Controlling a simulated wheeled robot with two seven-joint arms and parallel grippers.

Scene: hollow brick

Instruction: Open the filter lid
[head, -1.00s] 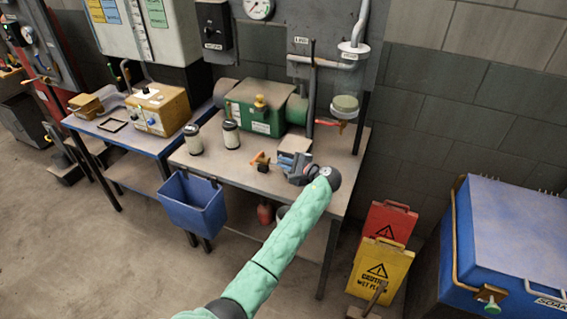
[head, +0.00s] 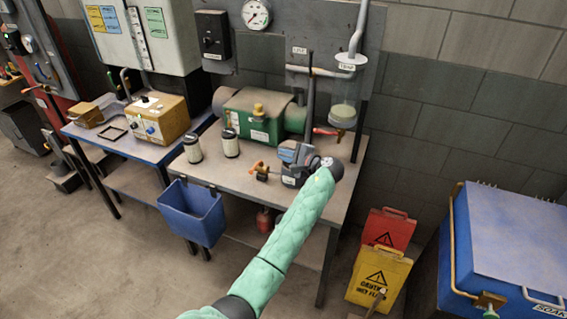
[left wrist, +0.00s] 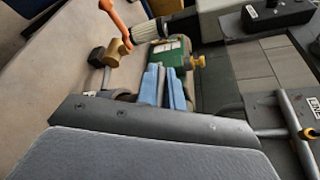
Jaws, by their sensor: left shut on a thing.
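A green metal housing (head: 252,118) with a yellow knob (head: 258,109) on top and cylindrical ends stands at the back of the workbench. Its top looks closed. It also shows in the left wrist view (left wrist: 168,53). I cannot tell which part is the filter lid. My left gripper (head: 287,168) is low over the bench in front of the housing, right of a brass valve with an orange handle (head: 262,172). In the left wrist view its blue fingers (left wrist: 164,86) are close together. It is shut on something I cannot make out. My right gripper is not in view.
Two white filter cartridges (head: 193,149) stand on the bench, left of the gripper. A dark upright bar (head: 309,92) rises behind it. A blue bin (head: 192,211) hangs at the bench front. Yellow and red floor signs (head: 378,277) and a blue chest (head: 512,245) stand to the right.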

